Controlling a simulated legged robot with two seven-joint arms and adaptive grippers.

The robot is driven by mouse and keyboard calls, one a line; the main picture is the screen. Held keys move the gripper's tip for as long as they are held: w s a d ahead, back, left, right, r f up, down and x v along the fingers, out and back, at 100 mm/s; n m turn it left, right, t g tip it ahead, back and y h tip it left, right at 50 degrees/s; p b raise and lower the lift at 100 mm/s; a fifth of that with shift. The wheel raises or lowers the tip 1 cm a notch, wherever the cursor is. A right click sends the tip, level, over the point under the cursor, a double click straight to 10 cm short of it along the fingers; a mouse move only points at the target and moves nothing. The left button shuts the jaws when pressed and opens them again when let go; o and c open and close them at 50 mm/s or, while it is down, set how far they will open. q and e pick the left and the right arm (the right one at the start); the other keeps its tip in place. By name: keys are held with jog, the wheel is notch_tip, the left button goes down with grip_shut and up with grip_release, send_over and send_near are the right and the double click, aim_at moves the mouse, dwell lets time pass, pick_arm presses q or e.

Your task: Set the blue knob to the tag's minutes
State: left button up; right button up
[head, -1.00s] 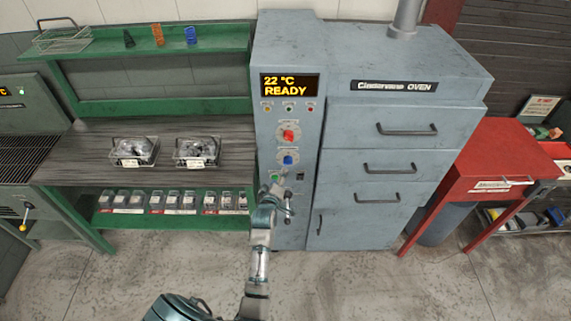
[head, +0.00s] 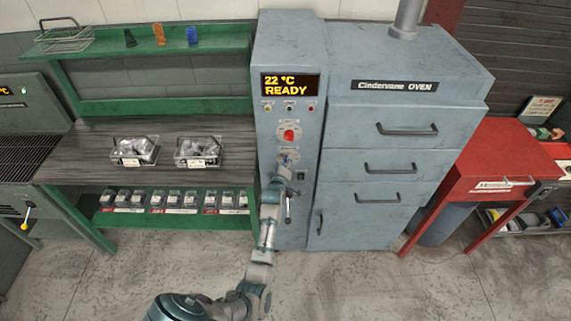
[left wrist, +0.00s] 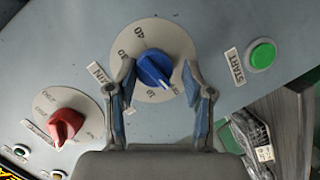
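The blue knob (left wrist: 154,69) sits on a pale round dial (left wrist: 152,32) with minute numbers on the oven's control panel. Its white pointer mark is toward the lower right in the left wrist view, near the 10; the exact reading is unclear. My left gripper (left wrist: 160,72) is open, one finger on each side of the knob, with no clear contact. In the head view my left gripper (head: 285,163) covers most of the blue knob. Paper tags (head: 131,163) (head: 200,163) hang on two wire baskets; their writing is too small to read. My right gripper is out of view.
A red knob (left wrist: 66,126) is on its own dial beside the blue one. A green START button (left wrist: 261,55) is on the other side. The oven display (head: 290,85) reads 22 °C READY. A green workbench (head: 90,150) stands left of the oven.

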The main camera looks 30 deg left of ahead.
pick_arm(q)
jog(key=shift+d, duration=0.25)
jog(key=c, duration=0.4)
jog(key=shift+d, duration=0.25)
jog(key=shift+c, duration=0.9)
jog(key=shift+f, duration=0.2)
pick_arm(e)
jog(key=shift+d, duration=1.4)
